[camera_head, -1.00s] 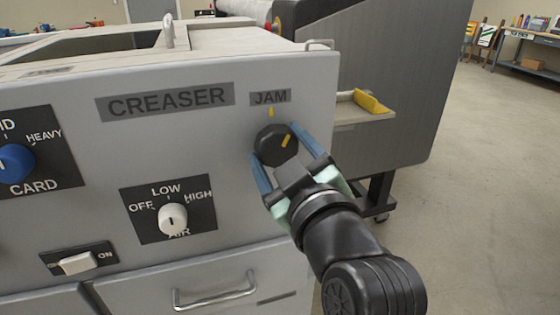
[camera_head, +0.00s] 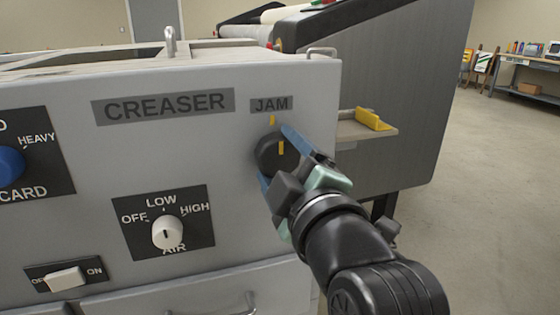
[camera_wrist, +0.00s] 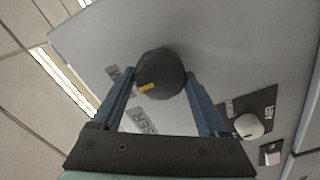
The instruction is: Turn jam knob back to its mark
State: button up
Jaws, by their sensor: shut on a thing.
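The black jam knob (camera_head: 271,153) sits on the creaser's grey front panel, below the JAM label (camera_head: 271,105). A yellow mark (camera_head: 272,120) is on the panel just above the knob. The knob's yellow pointer line stands nearly upright, a little right of the mark. My gripper (camera_head: 277,157) is shut on the knob from the right, with one blue finger at its upper right and the other at its lower left. In the wrist view the knob (camera_wrist: 160,75) lies between both blue finger ends.
The white AIR knob (camera_head: 167,232), a white switch (camera_head: 65,279) and the blue CARD knob (camera_head: 10,164) are on the same panel. A drawer handle is below. A shelf with a yellow part (camera_head: 374,119) juts out to the right. Open floor lies farther right.

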jog(key=o, duration=1.3)
jog(key=shift+c, duration=0.2)
jog(key=b+v, duration=0.3)
jog(key=v, duration=0.8)
jog(key=shift+f, duration=0.2)
jog(key=shift+d+b, duration=0.1)
jog(key=shift+b, duration=0.4)
jog(key=b+v, duration=0.2)
jog(key=b, duration=0.2)
jog(key=shift+r+b, duration=0.2)
jog(key=shift+b, duration=0.1)
